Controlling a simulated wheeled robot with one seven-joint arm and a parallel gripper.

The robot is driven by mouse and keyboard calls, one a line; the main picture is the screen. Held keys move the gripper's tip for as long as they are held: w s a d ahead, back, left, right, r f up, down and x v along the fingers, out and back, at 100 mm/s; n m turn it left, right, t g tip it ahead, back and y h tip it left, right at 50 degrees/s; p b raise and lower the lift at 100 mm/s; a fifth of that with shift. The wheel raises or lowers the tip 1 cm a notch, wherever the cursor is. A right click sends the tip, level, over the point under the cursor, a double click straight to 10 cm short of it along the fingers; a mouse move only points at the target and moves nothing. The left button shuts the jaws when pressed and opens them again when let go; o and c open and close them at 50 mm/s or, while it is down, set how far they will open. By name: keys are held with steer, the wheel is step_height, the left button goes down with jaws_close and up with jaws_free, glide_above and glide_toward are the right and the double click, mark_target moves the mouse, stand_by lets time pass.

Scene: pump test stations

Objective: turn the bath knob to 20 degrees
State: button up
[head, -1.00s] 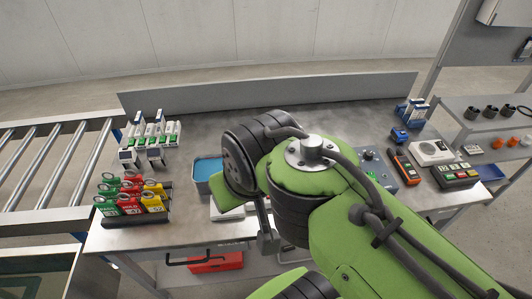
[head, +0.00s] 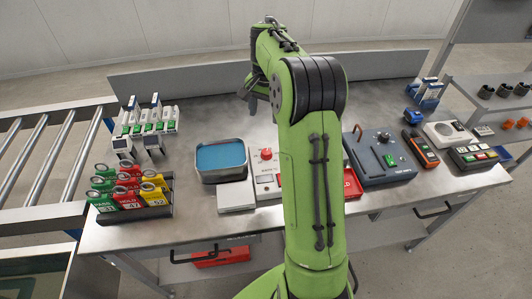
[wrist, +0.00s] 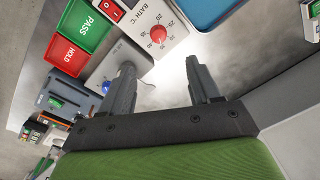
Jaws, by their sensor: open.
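The bath knob (head: 266,154) is a red round knob on a white panel (head: 268,186) just right of the blue-filled bath (head: 220,158). In the wrist view the red knob (wrist: 158,34) sits beside printed numbers and the label BATH °C; its exact pointer angle is too small to read. My gripper (wrist: 162,78) is open and empty, its two dark fingers apart. The knob shows beyond the fingertips, not between them, and nothing touches it. In the head view my gripper (head: 250,98) is above the table behind the knob, partly hidden by my arm.
A green PASS pad (wrist: 88,24) and a red HOLD pad (wrist: 66,52) lie near the panel. A grey unit with a lever (head: 380,158) stands to the right. A rack of coloured tags (head: 132,193) stands at the left. The back of the table is mostly clear.

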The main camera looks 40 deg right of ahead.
mark_target(266, 152)
steer(key=shift+m, duration=0.5)
steer(key=f+b, duration=0.1)
steer(key=f, duration=0.5)
steer(key=w+d+f+b, duration=0.1)
steer(key=f, duration=0.5)
steer(key=f+b, duration=0.1)
steer(key=f, duration=0.5)
steer(key=shift+w+d+f+b, duration=0.15)
steer(key=shift+d+b, duration=0.1)
steer(key=shift+b, duration=0.15)
steer(key=shift+c, duration=0.3)
steer(key=c, duration=1)
